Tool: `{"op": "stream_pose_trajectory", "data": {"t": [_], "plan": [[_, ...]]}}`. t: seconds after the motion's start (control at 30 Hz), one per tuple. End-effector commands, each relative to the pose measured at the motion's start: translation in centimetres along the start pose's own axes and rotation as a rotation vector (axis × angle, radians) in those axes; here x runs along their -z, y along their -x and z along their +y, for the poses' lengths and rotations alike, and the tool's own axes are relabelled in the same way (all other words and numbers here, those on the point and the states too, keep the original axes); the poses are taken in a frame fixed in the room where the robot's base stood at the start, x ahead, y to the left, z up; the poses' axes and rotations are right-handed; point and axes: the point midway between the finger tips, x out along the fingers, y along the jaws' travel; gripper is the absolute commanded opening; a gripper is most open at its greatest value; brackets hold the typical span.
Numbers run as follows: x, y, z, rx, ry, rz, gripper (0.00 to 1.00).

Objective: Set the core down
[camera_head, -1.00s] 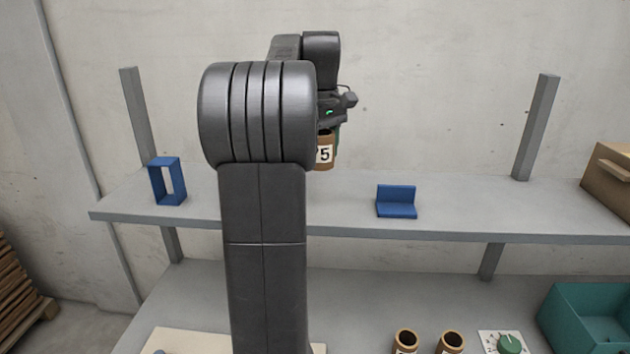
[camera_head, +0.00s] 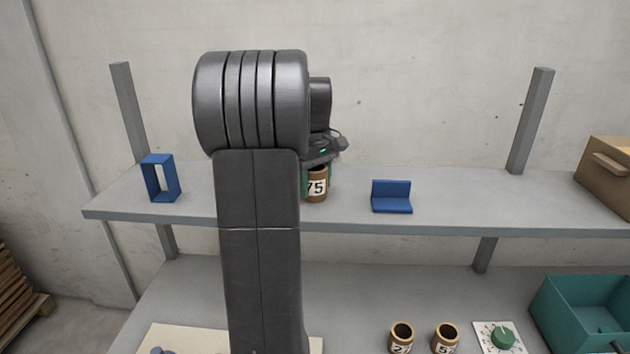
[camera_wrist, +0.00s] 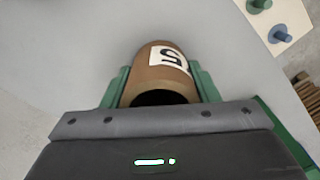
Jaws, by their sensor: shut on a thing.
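The core (camera_head: 317,186) is a brown tube with a white label reading 75. It is upright between the green fingers of my gripper (camera_head: 318,180), at the upper shelf (camera_head: 350,218). Its lower end is at the shelf surface; I cannot tell whether it touches. In the wrist view the core (camera_wrist: 163,75) sits between both green fingers of my gripper (camera_wrist: 160,88), its dark open end facing the camera and part of its label showing. My gripper is shut on it. My arm hides the shelf to its left.
On the upper shelf, a blue angle piece (camera_head: 391,197) stands right of the core, a blue open frame (camera_head: 160,178) at left, a cardboard box (camera_head: 605,178) far right. Below are two labelled cores (camera_head: 401,338) (camera_head: 445,338), a green knob (camera_head: 503,337) and a teal bin (camera_head: 585,312).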

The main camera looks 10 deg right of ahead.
Motion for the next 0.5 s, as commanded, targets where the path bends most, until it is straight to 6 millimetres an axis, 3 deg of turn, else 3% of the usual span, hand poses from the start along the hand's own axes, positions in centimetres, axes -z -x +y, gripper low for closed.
{"op": "stream_pose_trajectory", "data": {"t": [0.2, 0.23, 0.3, 0.33, 0.5], "plan": [[0.01, -0.29, 0.00, 0.000, 0.000, 0.000, 0.31], [0.01, -0.25, 0.01, 0.000, 0.000, 0.001, 0.58], [0.01, -0.21, 0.01, -0.001, 0.000, 0.001, 0.72], [0.01, -0.21, 0.01, 0.000, 0.000, 0.001, 0.76], [0.01, -0.19, 0.01, 0.000, 0.000, 0.001, 0.76]]}}
